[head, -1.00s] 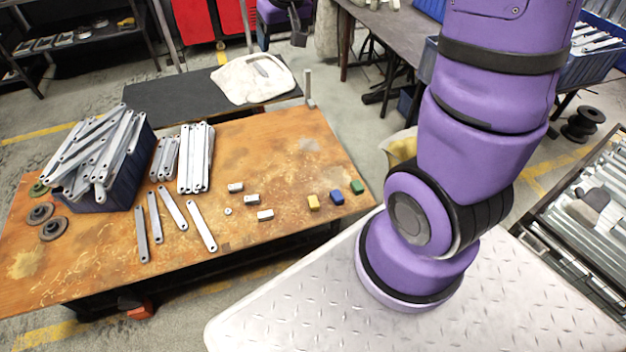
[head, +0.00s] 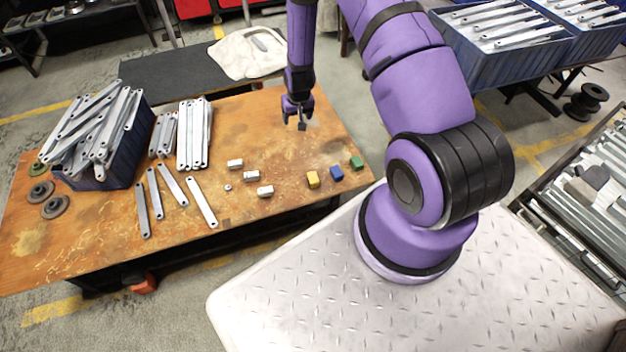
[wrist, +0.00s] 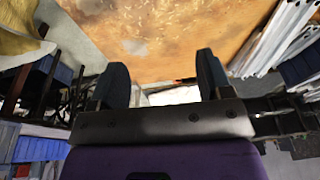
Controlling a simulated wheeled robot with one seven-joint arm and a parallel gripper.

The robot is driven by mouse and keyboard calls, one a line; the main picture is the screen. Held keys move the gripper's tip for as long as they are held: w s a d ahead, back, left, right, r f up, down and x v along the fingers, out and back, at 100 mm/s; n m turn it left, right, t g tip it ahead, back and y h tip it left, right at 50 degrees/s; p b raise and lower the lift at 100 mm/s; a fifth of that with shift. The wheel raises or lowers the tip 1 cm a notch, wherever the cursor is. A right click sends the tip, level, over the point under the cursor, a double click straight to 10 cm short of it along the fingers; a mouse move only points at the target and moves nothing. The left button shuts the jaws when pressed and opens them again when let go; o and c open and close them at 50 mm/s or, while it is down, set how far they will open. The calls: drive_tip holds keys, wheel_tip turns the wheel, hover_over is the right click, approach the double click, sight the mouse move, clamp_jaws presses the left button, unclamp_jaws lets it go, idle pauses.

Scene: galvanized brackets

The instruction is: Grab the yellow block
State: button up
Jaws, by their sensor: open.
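The yellow block (head: 313,180) sits on the right part of the orange-brown worktable (head: 250,130) in the head view. A blue block (head: 336,173) and a green block (head: 356,162) stand in a row to its right. My gripper (head: 301,122) hangs above the table, behind the yellow block and apart from it. In the wrist view my gripper (wrist: 162,85) shows two dark fingers spread apart with nothing between them. The yellow block is not visible in the wrist view.
Small pale metal blocks (head: 251,176) lie left of the yellow block. Flat galvanized brackets (head: 200,203) lie farther left, beside a dark blue bin (head: 125,165) full of brackets. Table surface around the coloured blocks is clear.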

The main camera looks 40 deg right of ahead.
approach(313, 177)
drive_tip(key=shift+m+g, duration=0.4)
drive_tip(key=f, duration=0.2)
drive_tip(key=w+f, duration=0.1)
drive_tip(key=f, duration=0.1)
drive_tip(key=shift+a+f, duration=0.1)
drive_tip(key=shift+a, duration=0.1)
drive_tip(key=shift+w+d+f, duration=0.1)
drive_tip(key=shift+w+f, duration=0.1)
drive_tip(key=shift+f, duration=0.75)
drive_tip(key=shift+w+d+f, duration=0.1)
drive_tip(key=shift+w+f, duration=0.05)
drive_tip(key=shift+f, duration=0.85)
drive_tip(key=shift+w+d+f, duration=0.1)
drive_tip(key=shift+w+f, duration=0.1)
drive_tip(key=shift+f, duration=0.75)
drive_tip(key=shift+c, duration=0.2)
drive_tip(key=c, duration=1)
